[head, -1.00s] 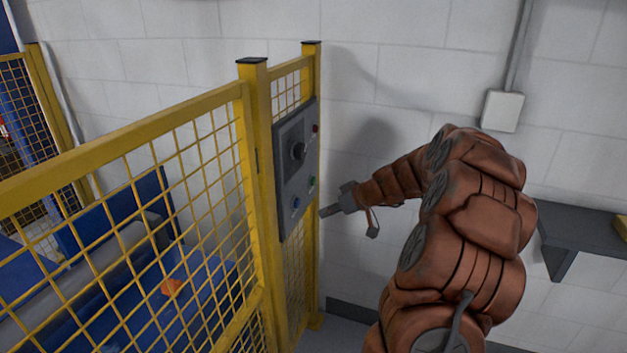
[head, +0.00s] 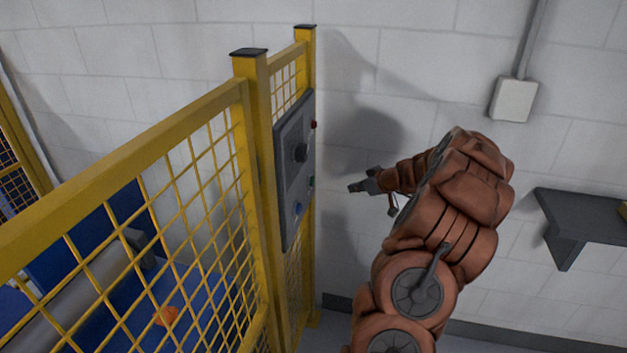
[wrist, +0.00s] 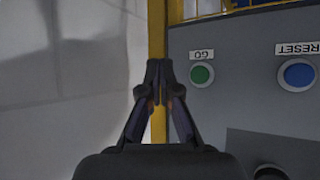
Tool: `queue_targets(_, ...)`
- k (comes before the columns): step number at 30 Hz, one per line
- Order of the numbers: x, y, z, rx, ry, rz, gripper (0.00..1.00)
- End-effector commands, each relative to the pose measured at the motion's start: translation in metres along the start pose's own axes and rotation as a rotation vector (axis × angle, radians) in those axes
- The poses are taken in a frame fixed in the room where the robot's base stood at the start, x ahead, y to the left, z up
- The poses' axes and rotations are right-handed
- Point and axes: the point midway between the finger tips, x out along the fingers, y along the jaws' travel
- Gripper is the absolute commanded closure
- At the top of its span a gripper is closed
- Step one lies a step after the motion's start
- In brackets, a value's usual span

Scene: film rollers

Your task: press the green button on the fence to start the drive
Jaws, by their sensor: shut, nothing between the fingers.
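The green button (wrist: 202,75) sits on the grey control panel (wrist: 240,50) in the wrist view, beside a label that reads GO upside down. In the head view the panel (head: 292,185) hangs on the yellow fence, and the green button (head: 312,182) shows at its right edge. My gripper (head: 354,187) is shut and empty, to the right of the panel and apart from it. In the wrist view my gripper's tips (wrist: 158,66) lie left of the green button, in front of the yellow post.
A blue button (wrist: 298,75) labelled RESET is right of the green one. The panel also has a black knob (head: 300,152) and a red button (head: 314,124). A grey shelf (head: 585,215) and a wall box (head: 513,99) are on the right.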

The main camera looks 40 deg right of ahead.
Motion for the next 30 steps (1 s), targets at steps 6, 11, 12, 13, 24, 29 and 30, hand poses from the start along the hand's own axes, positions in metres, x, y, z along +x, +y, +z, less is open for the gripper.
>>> queue_targets(6,0.008,-0.008,-0.007,-0.005,0.000,-0.008,1.00)
queue_targets(11,0.018,-0.018,-0.016,-0.005,0.000,-0.012,1.00)
queue_targets(12,0.022,-0.020,-0.019,-0.003,0.000,-0.012,1.00)
queue_targets(13,0.024,-0.022,-0.020,-0.004,-0.001,-0.012,1.00)
queue_targets(24,0.056,-0.041,-0.036,-0.006,0.000,-0.006,1.00)
queue_targets(29,0.061,-0.046,-0.043,-0.005,0.000,-0.005,1.00)
queue_targets(30,0.062,-0.046,-0.044,-0.005,0.000,-0.005,1.00)
